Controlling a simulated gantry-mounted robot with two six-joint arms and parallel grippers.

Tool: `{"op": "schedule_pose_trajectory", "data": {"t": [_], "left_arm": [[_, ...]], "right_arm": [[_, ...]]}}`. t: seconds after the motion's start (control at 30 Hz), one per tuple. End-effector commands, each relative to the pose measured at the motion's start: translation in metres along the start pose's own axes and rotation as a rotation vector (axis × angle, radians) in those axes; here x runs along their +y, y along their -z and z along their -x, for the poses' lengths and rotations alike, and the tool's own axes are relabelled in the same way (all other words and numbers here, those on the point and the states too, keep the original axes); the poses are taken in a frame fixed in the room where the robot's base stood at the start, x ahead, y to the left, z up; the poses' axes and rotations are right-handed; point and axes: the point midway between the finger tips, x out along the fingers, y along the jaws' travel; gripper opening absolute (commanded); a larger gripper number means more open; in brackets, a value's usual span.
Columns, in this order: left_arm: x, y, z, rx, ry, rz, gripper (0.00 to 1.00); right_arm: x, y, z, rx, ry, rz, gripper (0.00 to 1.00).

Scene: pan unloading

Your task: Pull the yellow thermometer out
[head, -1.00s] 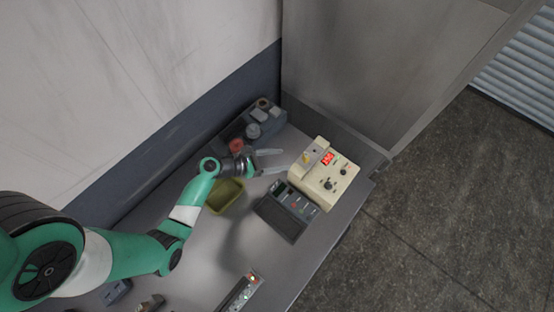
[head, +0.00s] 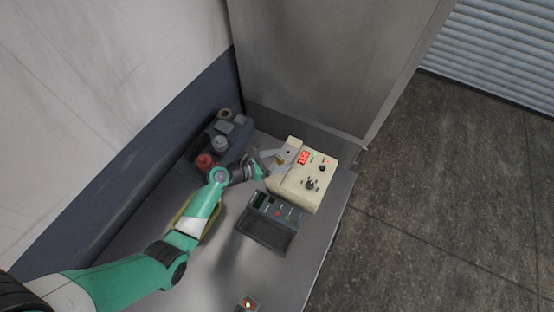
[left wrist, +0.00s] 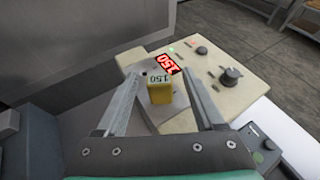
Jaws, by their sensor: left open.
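The yellow thermometer (left wrist: 159,91), with a label reading 150, stands in a grey block on the cream device (left wrist: 222,62) in the left wrist view. The device has a red lit display reading 150, knobs and small lights. In the head view the cream device (head: 306,190) sits on the bench, and the yellow thermometer (head: 280,160) shows small at its left side. My left gripper (head: 281,163) is open, with its fingers on either side of the thermometer. In the left wrist view the open fingers (left wrist: 160,92) show gaps on both sides of it. My right gripper is not in view.
A dark grey meter with a tray (head: 268,226) lies in front of the cream device. A dark rack with knobs and a red piece (head: 218,143) stands at the back left. A yellow-green bin (head: 187,214) is partly hidden behind my left arm. A metal wall rises behind.

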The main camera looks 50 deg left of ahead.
Motion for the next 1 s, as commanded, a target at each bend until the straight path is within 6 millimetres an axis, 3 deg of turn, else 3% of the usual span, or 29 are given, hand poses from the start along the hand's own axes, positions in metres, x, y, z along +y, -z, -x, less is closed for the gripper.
{"op": "schedule_pose_trajectory", "data": {"t": [0.07, 0.43, 0.53, 0.57, 0.73, 1.0], "left_arm": [[0.0000, -0.0001, 0.0002, 0.000, 0.000, 0.000, 0.66], [0.0000, 0.0000, 0.0004, 0.000, 0.000, 0.000, 0.00], [0.0000, 0.0000, 0.0004, 0.000, 0.000, 0.000, 0.00], [0.0000, 0.0000, 0.0004, 0.000, 0.000, 0.000, 0.31], [0.0001, -0.0001, 0.0004, 0.000, 0.000, 0.000, 0.00], [0.0001, -0.0005, 0.0006, -0.001, 0.000, 0.000, 0.00]], "right_arm": [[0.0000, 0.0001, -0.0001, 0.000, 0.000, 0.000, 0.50], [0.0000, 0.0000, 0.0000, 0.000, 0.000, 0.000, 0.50], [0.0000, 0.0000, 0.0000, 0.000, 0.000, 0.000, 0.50], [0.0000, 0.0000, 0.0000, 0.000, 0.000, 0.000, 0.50], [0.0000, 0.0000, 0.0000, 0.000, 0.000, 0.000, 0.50], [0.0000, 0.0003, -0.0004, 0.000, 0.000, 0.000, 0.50]]}}
